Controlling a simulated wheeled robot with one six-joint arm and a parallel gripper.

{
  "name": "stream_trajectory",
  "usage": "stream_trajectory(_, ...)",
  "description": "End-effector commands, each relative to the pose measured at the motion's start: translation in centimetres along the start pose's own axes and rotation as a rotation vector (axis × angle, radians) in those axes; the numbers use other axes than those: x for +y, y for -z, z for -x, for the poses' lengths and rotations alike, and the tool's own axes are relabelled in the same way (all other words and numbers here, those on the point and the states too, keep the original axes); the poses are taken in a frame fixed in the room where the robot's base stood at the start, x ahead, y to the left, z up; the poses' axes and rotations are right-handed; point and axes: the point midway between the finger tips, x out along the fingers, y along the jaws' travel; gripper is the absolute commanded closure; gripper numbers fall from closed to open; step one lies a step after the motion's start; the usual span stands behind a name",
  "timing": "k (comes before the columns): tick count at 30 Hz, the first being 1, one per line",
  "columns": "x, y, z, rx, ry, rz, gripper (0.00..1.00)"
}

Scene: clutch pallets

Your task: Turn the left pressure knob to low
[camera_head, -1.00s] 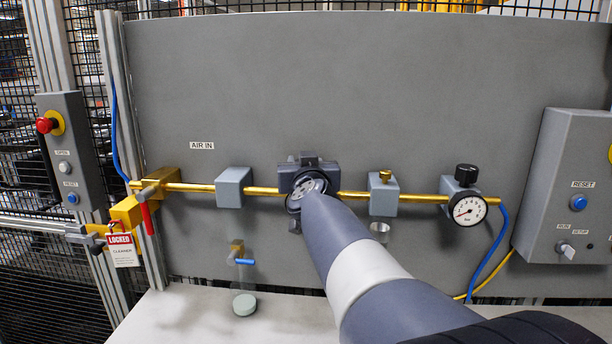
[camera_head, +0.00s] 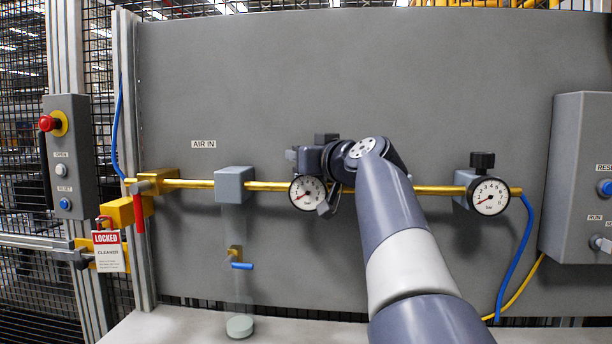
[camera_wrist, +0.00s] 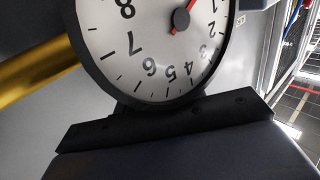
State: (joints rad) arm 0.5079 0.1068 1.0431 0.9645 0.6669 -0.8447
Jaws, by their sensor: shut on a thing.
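The left pressure gauge (camera_head: 308,192) is a round white dial with a black rim on the brass pipe. Its red needle points to the low end. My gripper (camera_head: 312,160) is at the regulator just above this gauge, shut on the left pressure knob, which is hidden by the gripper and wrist.
A second regulator with a black knob (camera_head: 482,160) and gauge (camera_head: 490,196) stands to the right. A grey block (camera_head: 234,184) is to the left. A red-handled valve (camera_head: 139,205) with a LOCKED tag (camera_head: 108,250) is further left. My arm covers the pipe's middle.

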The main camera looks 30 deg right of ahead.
Motion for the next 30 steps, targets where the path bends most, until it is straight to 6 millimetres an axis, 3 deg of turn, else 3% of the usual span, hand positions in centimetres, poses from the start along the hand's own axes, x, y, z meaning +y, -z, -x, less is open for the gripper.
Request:
stream_trajectory(21,-0.7,0.0,0.1,-0.004,0.454,0.000,0.85)
stream_trajectory(30,-1.0,-0.1,0.3,-0.004,0.551,0.002,0.85)
